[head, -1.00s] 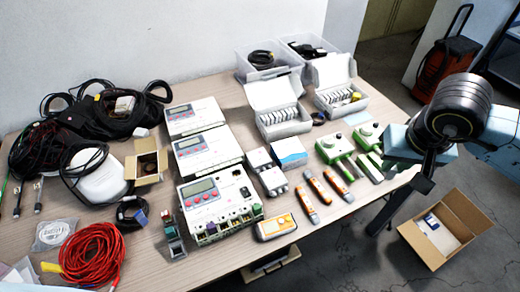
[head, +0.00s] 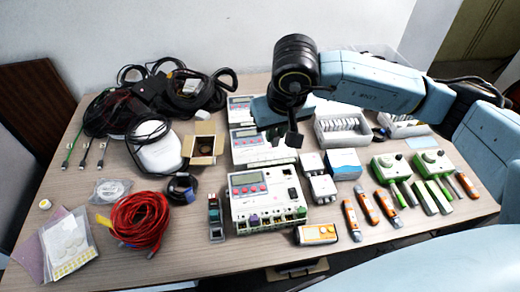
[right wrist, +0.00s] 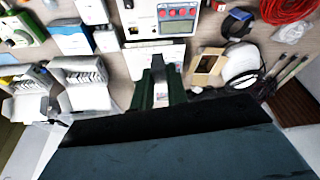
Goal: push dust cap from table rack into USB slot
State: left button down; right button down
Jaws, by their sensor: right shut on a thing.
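My right gripper (head: 294,138) hangs above the middle of the table, over the white meter units behind the front one. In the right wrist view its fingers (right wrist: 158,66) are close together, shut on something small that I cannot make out. A small dark rack (head: 216,220) with a blue piece in it stands on the table, left of the front white meter unit (head: 240,208). That unit has a grey display, red buttons and a row of ports along its front edge. I cannot tell which port is the USB slot. My left gripper is not in view.
Orange testers (head: 318,234) and green-handled tools (head: 390,168) lie to the right. A red cable coil (head: 138,215), an open cardboard box (head: 201,150) and black cables lie to the left. White boxes (head: 343,130) stand behind. Bare table shows along the front.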

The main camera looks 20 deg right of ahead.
jog(key=shift+w+a+f+m, duration=0.1)
jog(key=shift+w+a+m, duration=0.2)
jog(key=shift+m, duration=0.3)
jog(key=shift+w+a+f+m+h, duration=0.1)
jog(key=shift+w+m+h, duration=0.2)
jog(key=shift+m, duration=0.5)
jog(key=w+d+f+n+g+y+b, duration=0.1)
jog(key=d+f+n, duration=0.2)
jog(key=f+n, duration=0.3)
jog(key=w+d+f+n+y+b, duration=0.1)
jog(key=w+d+f+n+b, duration=0.1)
jog(key=f+n, duration=0.4)
jog(key=w+d+f+n+g+y+b, duration=0.1)
jog(key=d+f+n+b, duration=0.1)
jog(key=d+f+n, duration=0.2)
notch_tip(320, 180, down, 5)
jog(key=shift+w+r+n+g+y, duration=0.1)
jog(key=shift+n+g+y, duration=0.1)
jog(key=shift+n, duration=0.45)
jog(key=shift+w+r+n+g+y, duration=0.1)
jog(key=shift+n+y, duration=0.1)
jog(key=shift+n, duration=0.45)
jog(key=shift+r, duration=0.3)
